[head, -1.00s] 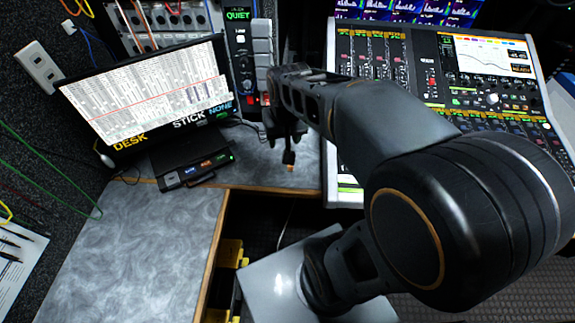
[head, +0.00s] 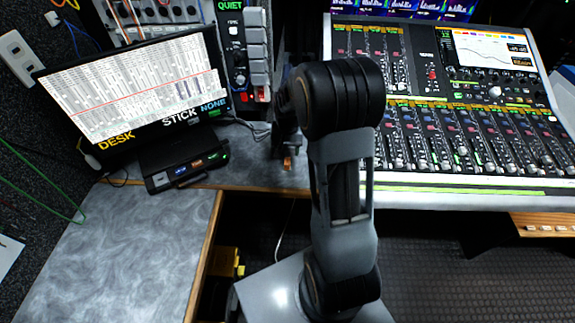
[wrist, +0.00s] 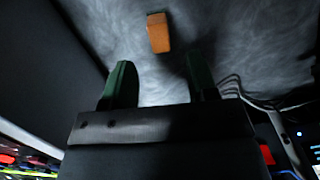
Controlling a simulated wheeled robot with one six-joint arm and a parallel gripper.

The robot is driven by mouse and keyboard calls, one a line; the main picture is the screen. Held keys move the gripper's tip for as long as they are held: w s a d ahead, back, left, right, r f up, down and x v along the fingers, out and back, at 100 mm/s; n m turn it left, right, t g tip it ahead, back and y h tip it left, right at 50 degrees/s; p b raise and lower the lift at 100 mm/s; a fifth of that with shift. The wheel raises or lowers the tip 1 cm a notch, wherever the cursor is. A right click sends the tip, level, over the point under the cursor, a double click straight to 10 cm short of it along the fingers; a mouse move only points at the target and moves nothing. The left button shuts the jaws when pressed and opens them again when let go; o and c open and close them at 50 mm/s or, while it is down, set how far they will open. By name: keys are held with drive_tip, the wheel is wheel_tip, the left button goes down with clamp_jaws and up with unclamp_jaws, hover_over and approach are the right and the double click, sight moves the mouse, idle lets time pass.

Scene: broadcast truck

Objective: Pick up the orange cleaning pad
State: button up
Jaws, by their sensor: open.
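In the head view a small orange patch, which looks like the pad (head: 288,163), shows on the counter just below my gripper. My gripper (wrist: 160,80) is open, with two dark green fingers apart and nothing between them. In the head view my gripper (head: 286,142) is dark and partly hidden by my arm.
A monitor (head: 135,85) and a small black box (head: 186,166) stand left on the counter (head: 130,240). An audio mixing console (head: 470,140) is at the right. An intercom panel (head: 236,55) stands behind. A dark gap with a yellow item (head: 226,262) lies below the counter edge.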

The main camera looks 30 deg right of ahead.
sight(287, 160)
drive_tip(key=shift+f+b, duration=0.3)
drive_tip(key=shift+f, duration=2.8)
clamp_jaws()
drive_tip(key=shift+r, duration=0.1)
